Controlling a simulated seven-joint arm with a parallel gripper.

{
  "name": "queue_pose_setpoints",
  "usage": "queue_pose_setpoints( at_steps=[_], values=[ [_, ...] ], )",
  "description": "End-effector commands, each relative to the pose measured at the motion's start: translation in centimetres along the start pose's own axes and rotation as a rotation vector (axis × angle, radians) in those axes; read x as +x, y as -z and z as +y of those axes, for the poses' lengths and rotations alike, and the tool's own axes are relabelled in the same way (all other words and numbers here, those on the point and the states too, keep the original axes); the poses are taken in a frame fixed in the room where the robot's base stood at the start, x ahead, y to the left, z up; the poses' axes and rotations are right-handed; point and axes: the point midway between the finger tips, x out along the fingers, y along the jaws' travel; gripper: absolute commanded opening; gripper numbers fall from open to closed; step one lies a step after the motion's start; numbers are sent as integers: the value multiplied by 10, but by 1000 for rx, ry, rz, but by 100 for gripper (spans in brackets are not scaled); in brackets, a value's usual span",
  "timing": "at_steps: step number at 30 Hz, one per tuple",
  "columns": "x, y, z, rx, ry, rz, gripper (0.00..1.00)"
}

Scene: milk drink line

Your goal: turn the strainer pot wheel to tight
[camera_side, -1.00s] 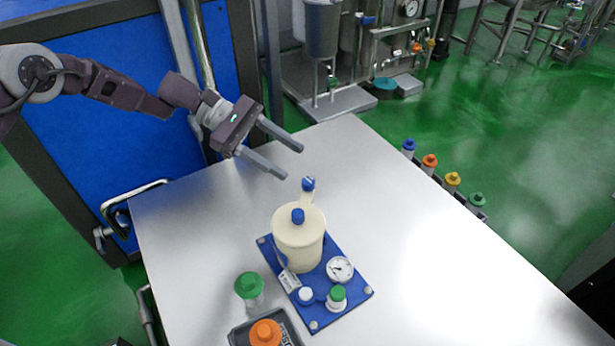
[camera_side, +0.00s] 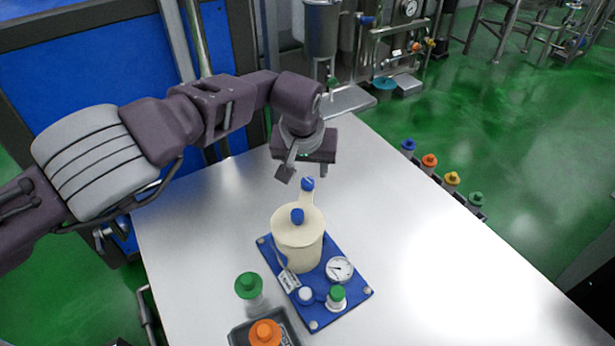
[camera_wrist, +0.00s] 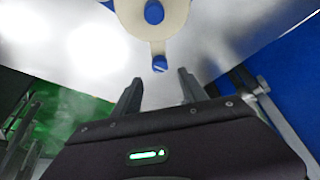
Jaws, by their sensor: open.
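The cream strainer pot (camera_side: 297,248) stands upright on a blue base plate (camera_side: 325,313) and has a blue knob (camera_side: 297,216) on its lid. A short arm on its far side ends in a small blue wheel (camera_side: 307,184) with a pale mark. In the wrist view the wheel (camera_wrist: 159,64) lies just beyond my fingertips, centred between their lines, with the pot (camera_wrist: 140,22) behind it. My gripper (camera_wrist: 159,82) is open and empty. In the side view it hangs downward near the wheel, apart from the pot body; its far finger is hard to make out.
A round gauge (camera_side: 340,269), a white cap (camera_side: 305,294) and a green-topped fitting (camera_side: 337,297) share the plate. A green-capped bottle (camera_side: 249,289) and a tray holding an orange-capped item (camera_side: 265,334) stand front left. Several capped bottles line the right edge. The table's right side is clear.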

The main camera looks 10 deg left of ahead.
Motion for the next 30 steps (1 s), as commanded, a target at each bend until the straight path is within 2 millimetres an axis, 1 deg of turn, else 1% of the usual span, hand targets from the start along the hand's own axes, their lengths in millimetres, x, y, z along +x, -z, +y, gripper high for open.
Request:
queue_pose_setpoints(
  at_steps=[3, 6, 9, 13, 18, 19, 23, 24, 26, 27, 30],
  values=[
    [25, 0, -2, -1, 3, 0, 50],
    [43, 0, -1, -1, 2, -1, 50],
    [56, 0, -1, -1, 2, 0, 50],
    [63, 0, 0, -3, -1, -2, 50],
    [63, 0, 0, -3, -1, -2, 50],
    [63, 0, 0, -3, -1, -2, 48],
    [62, 0, 0, -3, -1, -2, 22],
    [62, 0, 0, -3, -1, -2, 15],
    [62, 0, 0, -3, -1, -2, 3],
    [62, 0, 0, -3, -1, -2, 0],
    [62, 0, 0, -3, -1, -2, 0]
  ],
)
